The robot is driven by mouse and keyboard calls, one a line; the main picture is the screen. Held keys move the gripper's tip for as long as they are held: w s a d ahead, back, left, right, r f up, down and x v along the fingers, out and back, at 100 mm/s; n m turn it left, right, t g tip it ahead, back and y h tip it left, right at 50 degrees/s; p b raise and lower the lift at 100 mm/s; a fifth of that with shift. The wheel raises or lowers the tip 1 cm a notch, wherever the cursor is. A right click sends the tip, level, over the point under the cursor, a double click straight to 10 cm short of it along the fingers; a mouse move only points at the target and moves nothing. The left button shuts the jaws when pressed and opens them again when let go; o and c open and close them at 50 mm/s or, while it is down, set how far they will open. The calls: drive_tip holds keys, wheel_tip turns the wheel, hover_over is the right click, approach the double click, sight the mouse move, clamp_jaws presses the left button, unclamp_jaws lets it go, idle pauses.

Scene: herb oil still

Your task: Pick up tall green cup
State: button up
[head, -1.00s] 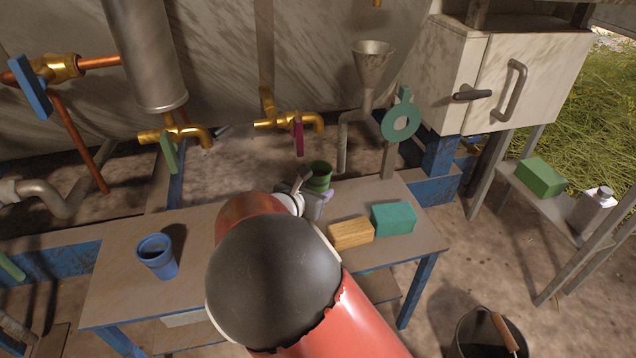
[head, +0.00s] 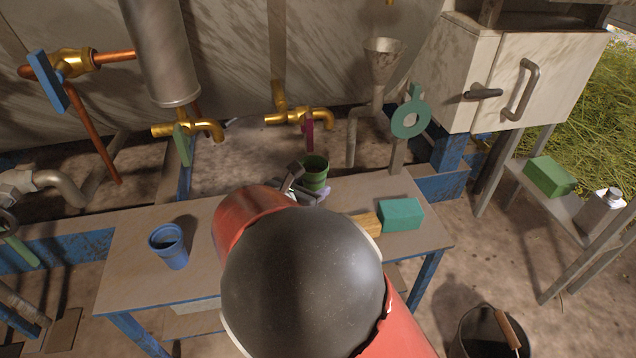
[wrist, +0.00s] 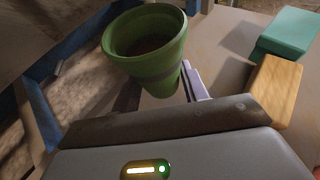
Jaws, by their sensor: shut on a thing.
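The tall green cup (head: 315,170) is at the back of the workbench, near the middle of the head view. My gripper (head: 311,191) is shut on it, and my arm hides part of the gripper. In the wrist view the cup (wrist: 147,48) is slightly tilted in the picture, with its open mouth towards the camera and a darker band around its wall.
A blue cup (head: 168,247) stands on the left of the bench (head: 135,262). A wooden block (head: 368,225) and a teal block (head: 401,215) lie right of my gripper. Brass taps (head: 300,117) and a metal funnel (head: 383,58) are behind. A bucket (head: 480,338) stands on the floor.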

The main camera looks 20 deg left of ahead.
drive_tip(key=p+v, duration=0.1)
drive_tip(key=v, duration=0.8)
drive_tip(key=shift+r, duration=0.35)
drive_tip(key=shift+w+d, duration=0.1)
drive_tip(key=shift+d, duration=0.05)
